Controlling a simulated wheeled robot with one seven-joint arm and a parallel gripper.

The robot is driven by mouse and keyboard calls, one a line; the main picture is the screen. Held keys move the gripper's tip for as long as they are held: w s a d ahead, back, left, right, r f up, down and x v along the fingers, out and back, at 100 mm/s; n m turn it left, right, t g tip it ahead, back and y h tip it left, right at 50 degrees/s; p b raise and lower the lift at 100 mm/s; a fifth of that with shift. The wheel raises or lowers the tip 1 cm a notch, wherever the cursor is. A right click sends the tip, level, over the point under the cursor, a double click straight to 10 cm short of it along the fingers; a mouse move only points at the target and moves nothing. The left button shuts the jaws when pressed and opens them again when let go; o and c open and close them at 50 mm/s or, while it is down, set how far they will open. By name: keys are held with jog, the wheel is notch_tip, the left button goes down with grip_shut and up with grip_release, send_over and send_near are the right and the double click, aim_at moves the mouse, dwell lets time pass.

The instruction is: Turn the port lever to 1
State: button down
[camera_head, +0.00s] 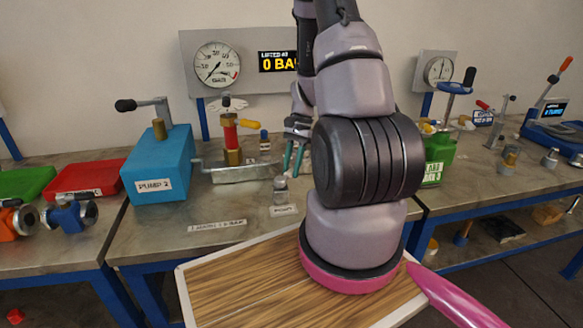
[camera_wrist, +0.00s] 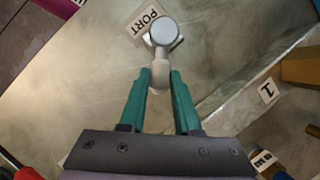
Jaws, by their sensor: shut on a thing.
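The port lever (camera_wrist: 165,33) shows in the wrist view as a round grey hub with a short pale arm pointing down toward my gripper. In the head view the lever (camera_head: 280,184) is a small grey fitting on the middle bench, behind the PORT label (camera_head: 283,210). My gripper (camera_wrist: 160,82) has its teal fingers on both sides of the lever's arm and is shut on it. In the head view my gripper (camera_head: 293,158) is just behind the hub. The "1" label (camera_wrist: 268,89) lies right of the fingers in the wrist view, apart from the lever arm.
The blue PUMP 2 box (camera_head: 158,165) stands left on the bench. A metal tray (camera_head: 238,173) with a red and brass fitting is beside the lever. A gauge (camera_head: 217,64) and a display reading 0 BAR (camera_head: 278,62) are on the back panel. My arm hides the bench's right part.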

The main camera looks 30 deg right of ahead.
jog(key=shift+w+a, duration=0.1)
jog(key=shift+w, duration=0.05)
dwell(0.3)
jog(key=n, duration=0.1)
jog(key=w+n, duration=0.1)
jog(key=shift+a+n+g+h, duration=0.4)
jog(key=shift+w+a+n+g+h, duration=0.15)
jog(key=shift+w+a+n+h, duration=0.15)
jog(key=shift+n, duration=0.45)
jog(key=shift+w+a+n+g+h, duration=0.2)
jog(key=shift+a+n, duration=0.15)
jog(key=shift+n, duration=0.45)
jog(key=shift+w+a+n+g+h, duration=0.2)
jog(key=shift+w+a+n, duration=0.1)
jog(key=shift+n, duration=0.45)
jog(key=c, duration=0.6)
grip_release()
jog(key=shift+s, duration=0.1)
